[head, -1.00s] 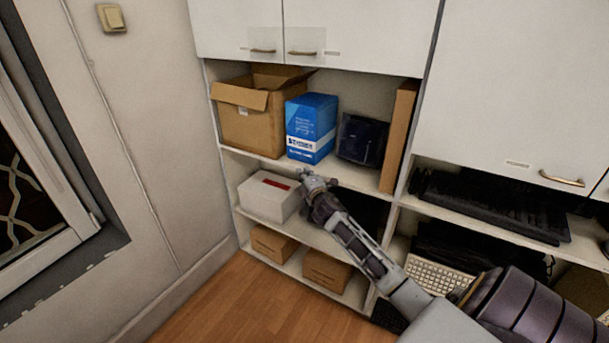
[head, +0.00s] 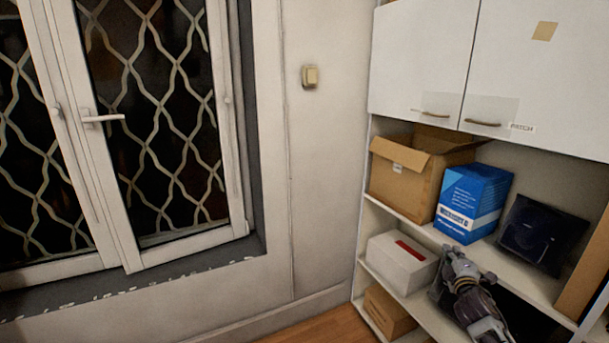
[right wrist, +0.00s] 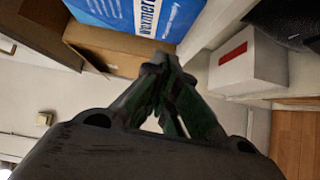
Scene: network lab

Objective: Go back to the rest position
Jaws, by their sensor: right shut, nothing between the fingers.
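My right gripper (head: 457,262) is at the lower right of the head view, in front of the shelf unit and just right of a white box with a red label (head: 401,262). In the right wrist view its fingers (right wrist: 165,72) come together at the tips, with nothing between them. The white box (right wrist: 247,65) shows to the right of the fingers there, apart from them. The blue box (right wrist: 140,14) shows above them. My left gripper is in neither view.
The shelf unit (head: 545,304) holds an open cardboard box (head: 405,178), a blue box (head: 470,203) and a dark package (head: 541,236). A lower cardboard box (head: 388,312) stands beneath. White cabinet doors (head: 425,60) are above. A barred window (head: 150,130) and bare wall (head: 325,180) are at left.

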